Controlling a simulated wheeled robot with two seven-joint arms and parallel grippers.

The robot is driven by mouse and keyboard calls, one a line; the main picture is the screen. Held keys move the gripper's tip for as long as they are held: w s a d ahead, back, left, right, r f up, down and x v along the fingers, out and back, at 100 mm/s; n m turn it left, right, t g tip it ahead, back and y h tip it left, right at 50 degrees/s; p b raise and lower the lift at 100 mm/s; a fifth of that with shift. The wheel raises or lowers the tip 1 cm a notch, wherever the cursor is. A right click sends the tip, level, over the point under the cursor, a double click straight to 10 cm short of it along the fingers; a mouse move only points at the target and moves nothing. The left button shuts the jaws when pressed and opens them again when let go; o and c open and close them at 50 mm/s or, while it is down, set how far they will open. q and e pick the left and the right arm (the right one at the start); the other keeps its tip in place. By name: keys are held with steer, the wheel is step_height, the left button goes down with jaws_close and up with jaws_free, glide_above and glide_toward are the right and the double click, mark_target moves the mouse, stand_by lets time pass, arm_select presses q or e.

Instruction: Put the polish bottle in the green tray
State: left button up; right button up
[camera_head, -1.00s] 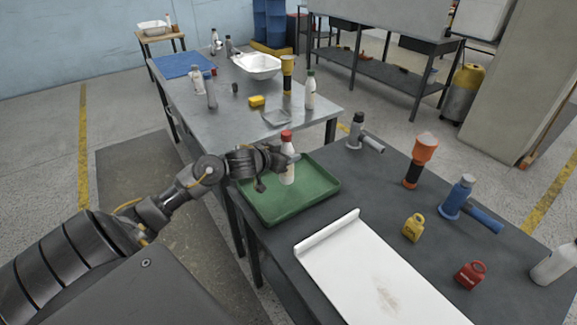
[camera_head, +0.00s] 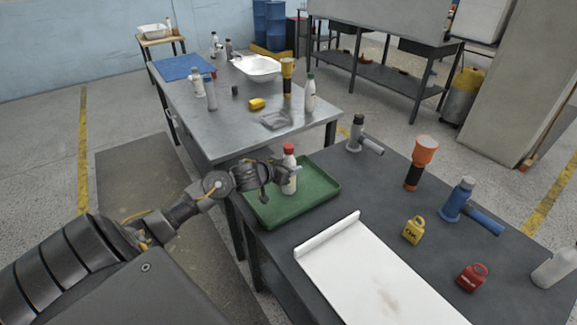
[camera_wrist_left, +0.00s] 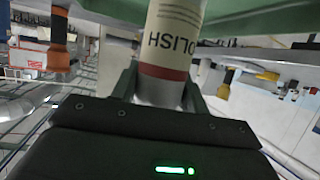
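The polish bottle (camera_head: 289,179) is white with a red cap and stands roughly upright over the green tray (camera_head: 322,191). My left gripper (camera_head: 284,173) is around the bottle from the left, its fingers shut on it. In the left wrist view the bottle (camera_wrist_left: 170,45), with upside-down "POLISH" lettering, sits between the two fingers (camera_wrist_left: 160,90). The bottle's base is low in the tray, but I cannot tell whether it touches the floor. My right gripper is not in view.
The tray's right part is empty. A metal table (camera_head: 225,125) stands behind.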

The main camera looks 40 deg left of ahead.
arm_select(q)
steer(key=o, duration=0.4)
steer(key=v, duration=1.2)
steer(key=shift+r, duration=0.2)
